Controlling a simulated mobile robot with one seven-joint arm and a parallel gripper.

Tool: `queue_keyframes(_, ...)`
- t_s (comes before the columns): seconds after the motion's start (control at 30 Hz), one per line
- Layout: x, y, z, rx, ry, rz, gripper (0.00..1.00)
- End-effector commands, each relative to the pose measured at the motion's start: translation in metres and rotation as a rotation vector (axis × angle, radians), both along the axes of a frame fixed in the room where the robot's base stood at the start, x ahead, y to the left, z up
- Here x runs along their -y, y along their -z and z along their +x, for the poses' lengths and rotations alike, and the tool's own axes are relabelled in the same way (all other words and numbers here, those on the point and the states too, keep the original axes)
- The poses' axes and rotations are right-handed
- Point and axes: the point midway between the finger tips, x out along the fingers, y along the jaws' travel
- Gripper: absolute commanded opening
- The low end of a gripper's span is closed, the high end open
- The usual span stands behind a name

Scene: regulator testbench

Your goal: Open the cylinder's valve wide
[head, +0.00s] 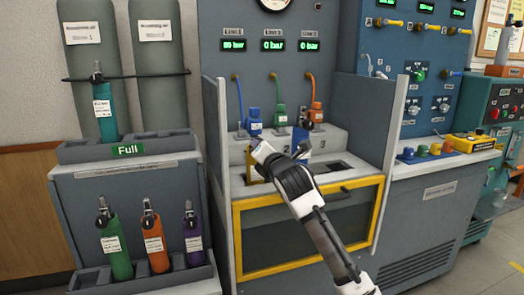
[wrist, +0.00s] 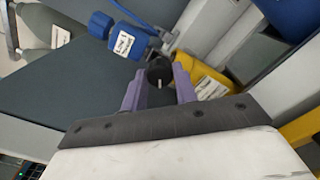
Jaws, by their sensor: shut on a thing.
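My gripper (wrist: 158,84) has its two purple fingers on either side of a black round valve knob (wrist: 160,71) and is shut on it. The knob has a pale mark on its face. A yellow cylinder (wrist: 206,84) with a white label lies just right of the fingers in the wrist view. In the head view the yellow cylinder (head: 252,166) stands in the bench bay, mostly hidden by my white gripper (head: 262,152). How far the valve is turned cannot be told.
A blue regulator (head: 253,123), a green regulator (head: 279,117) and an orange regulator (head: 316,113) hang behind the bay. A grey side panel (head: 216,140) bounds it on the left. A rack (head: 130,172) with several cylinders stands further left.

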Motion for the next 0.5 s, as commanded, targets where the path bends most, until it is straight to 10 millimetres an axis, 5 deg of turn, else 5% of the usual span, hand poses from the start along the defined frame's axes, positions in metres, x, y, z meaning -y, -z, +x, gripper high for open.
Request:
queue_keyframes(0.17,0.0005,0.0006,0.0002,-0.001,0.001,-0.001,0.06)
queue_keyframes(0.2,0.0006,0.0005,0.0002,-0.001,0.001,-0.001,0.3)
queue_keyframes(0.37,0.0005,0.0004,0.0002,-0.001,0.001,0.0,0.51)
queue_keyframes(0.5,0.0005,0.0004,0.0002,0.0,0.001,0.0,0.51)
